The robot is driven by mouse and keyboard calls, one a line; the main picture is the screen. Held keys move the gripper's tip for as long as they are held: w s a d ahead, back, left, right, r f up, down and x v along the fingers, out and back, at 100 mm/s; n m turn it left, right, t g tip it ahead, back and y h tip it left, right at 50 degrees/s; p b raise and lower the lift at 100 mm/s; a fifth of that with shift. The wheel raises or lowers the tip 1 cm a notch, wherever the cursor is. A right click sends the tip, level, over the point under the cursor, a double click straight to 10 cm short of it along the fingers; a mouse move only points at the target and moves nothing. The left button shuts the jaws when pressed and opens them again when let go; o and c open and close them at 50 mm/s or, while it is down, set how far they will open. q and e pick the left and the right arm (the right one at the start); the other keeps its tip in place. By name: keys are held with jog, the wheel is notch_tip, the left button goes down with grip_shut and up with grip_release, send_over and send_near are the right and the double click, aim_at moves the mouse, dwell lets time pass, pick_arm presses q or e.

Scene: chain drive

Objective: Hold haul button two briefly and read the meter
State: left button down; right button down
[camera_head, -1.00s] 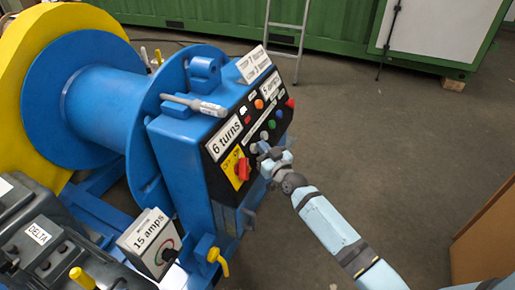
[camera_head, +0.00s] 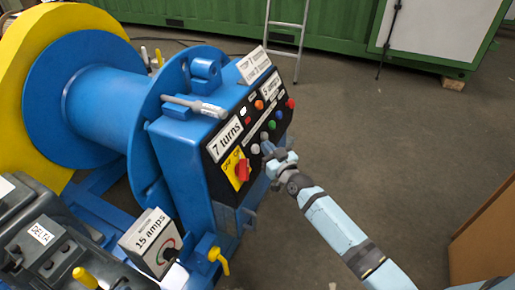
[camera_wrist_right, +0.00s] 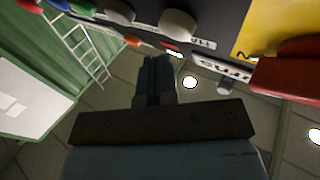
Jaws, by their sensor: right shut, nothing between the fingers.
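The blue control box's black panel (camera_head: 240,121) carries several round buttons, among them a pale button (camera_head: 255,148) and a grey button (camera_head: 264,136). Their small labels are unreadable here, so I cannot tell which is haul button two. A white readout (camera_head: 225,139) shows "7 turns"; a smaller one (camera_head: 271,88) ends in "amps", its digit unclear. A meter box (camera_head: 152,240) reads "15 amps". My right gripper (camera_head: 267,150) is shut and empty, just in front of the lower buttons. In the right wrist view its fingers (camera_wrist_right: 156,75) sit below two pale buttons (camera_wrist_right: 178,24), apart from them. My left gripper is out of view.
A red rotary switch (camera_head: 242,168) on a yellow plate sits beside the buttons. A blue drum (camera_head: 95,105) stands left. A yellow-handled valve (camera_head: 218,260) juts out below the box. A ladder (camera_head: 287,40) stands behind. The floor right of the box is open.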

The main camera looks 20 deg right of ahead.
jog(key=shift+s+d+r+p, duration=0.55)
jog(key=shift+s+d+p, duration=0.2)
jog(key=shift+s, duration=0.1)
jog(key=shift+s+d+r+p, duration=0.55)
jog(key=shift+s+d+p, duration=0.2)
jog(key=shift+s, duration=0.1)
jog(key=shift+r, duration=0.1)
